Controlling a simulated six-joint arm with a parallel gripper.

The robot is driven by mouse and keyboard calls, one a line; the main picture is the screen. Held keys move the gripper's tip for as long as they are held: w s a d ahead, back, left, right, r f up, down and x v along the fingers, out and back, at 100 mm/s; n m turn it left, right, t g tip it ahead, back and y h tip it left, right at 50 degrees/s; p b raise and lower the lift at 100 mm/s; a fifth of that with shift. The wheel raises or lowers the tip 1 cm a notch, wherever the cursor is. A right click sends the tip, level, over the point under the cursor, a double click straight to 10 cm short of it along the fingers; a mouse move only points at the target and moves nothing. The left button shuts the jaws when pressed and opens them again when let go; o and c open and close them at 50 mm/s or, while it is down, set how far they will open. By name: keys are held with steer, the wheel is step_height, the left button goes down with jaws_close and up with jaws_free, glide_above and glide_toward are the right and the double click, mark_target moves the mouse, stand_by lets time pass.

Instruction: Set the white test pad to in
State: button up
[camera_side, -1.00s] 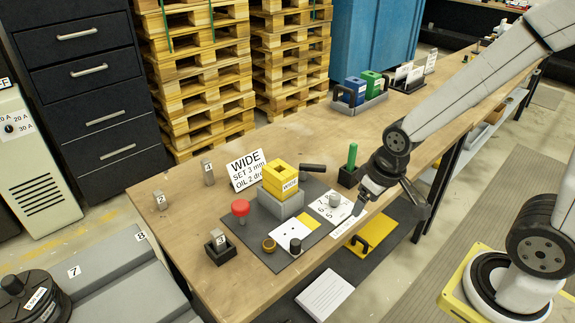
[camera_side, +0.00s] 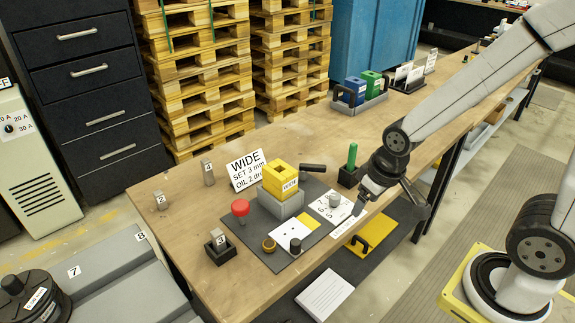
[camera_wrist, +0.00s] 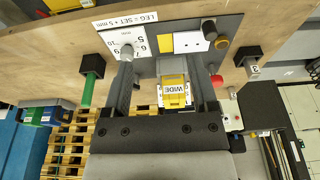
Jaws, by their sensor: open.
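A flat white pad (camera_side: 288,231) with small dark marks lies on the dark mat, with a small yellow patch (camera_side: 309,219) beside it. The wrist view shows a white pad (camera_wrist: 188,42) right of a yellow patch (camera_wrist: 166,43). A black knob (camera_side: 295,246) stands at the pad's near edge in the side view. My gripper (camera_side: 388,204) is open and empty, to the right of the mat near the table's front edge. In the wrist view its fingers (camera_wrist: 162,72) spread below the pad, apart from it.
A yellow block (camera_side: 280,178) marked WIDE on a grey base, a red knob (camera_side: 240,207) and a numbered dial (camera_side: 333,200) surround the pad. A green-handled tool (camera_side: 352,155) stands near my gripper.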

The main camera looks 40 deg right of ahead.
steer(key=n+g, duration=0.2)
steer(key=n, duration=0.1)
glide_above(295, 242)
steer(key=f, duration=0.6)
steer(key=shift+s+d+f, duration=0.2)
steer(key=shift+d+f, duration=0.05)
steer(key=shift+d, duration=0.1)
steer(key=shift+w+a+f+g, duration=0.25)
steer(key=shift+a+f+g, duration=0.05)
steer(key=shift+a+f, duration=0.05)
steer(key=shift+f, duration=3.85)
